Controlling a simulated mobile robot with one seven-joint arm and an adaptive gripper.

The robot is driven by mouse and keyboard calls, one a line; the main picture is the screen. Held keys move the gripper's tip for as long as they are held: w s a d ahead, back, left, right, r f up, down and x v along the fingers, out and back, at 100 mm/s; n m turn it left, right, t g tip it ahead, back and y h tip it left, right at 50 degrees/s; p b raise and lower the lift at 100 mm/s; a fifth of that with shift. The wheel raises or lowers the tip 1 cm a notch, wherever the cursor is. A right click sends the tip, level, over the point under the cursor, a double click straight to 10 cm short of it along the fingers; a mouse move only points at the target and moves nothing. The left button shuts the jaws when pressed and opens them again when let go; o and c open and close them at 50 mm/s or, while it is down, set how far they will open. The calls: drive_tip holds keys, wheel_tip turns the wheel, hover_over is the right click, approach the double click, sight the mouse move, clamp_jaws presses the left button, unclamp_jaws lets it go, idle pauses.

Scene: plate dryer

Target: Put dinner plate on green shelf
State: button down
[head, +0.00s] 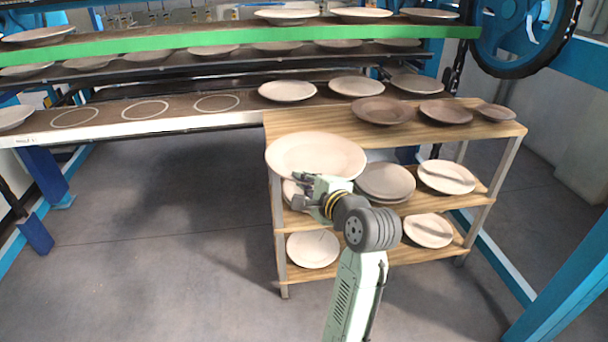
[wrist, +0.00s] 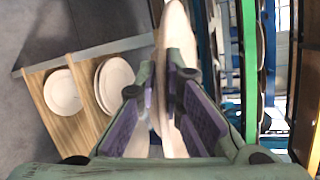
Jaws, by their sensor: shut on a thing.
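A large pale dinner plate (head: 316,154) is held up roughly level in front of the left end of the wooden rack. My gripper (head: 310,186) is shut on its near rim. In the wrist view the plate shows edge-on (wrist: 176,30) between the two fingers (wrist: 172,95). The green shelf (head: 150,45) is the long green-edged tier at the upper left, beyond and above the plate. Its green edge also shows as a strip in the wrist view (wrist: 250,60). Plates stand on and behind that tier, partly cut off at the top.
The wooden rack (head: 320,122) carries several plates on its tiers. A dark lower shelf (head: 100,128) with a white edge has several plates and empty white rings. A blue wheel (head: 520,40) stands at the upper right. The floor at left is clear.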

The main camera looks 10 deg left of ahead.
drive_tip(key=d+f+m+t+h, duration=0.1)
drive_tip(key=d+f+m+h, duration=0.1)
drive_tip(key=f, duration=1.3)
drive_tip(key=s+d+f+m+t+h, duration=0.1)
drive_tip(key=d+f+m+h, duration=0.1)
drive_tip(key=f, duration=1.3)
drive_tip(key=s+d+f+m+h, duration=0.1)
drive_tip(key=d+f+h, duration=0.3)
drive_tip(key=f, duration=1.1)
drive_tip(key=shift+f+m+t+h, duration=0.3)
drive_tip(key=shift+f+m+t, duration=0.1)
drive_tip(key=shift+m, duration=0.5)
drive_tip(key=shift+a, duration=0.15)
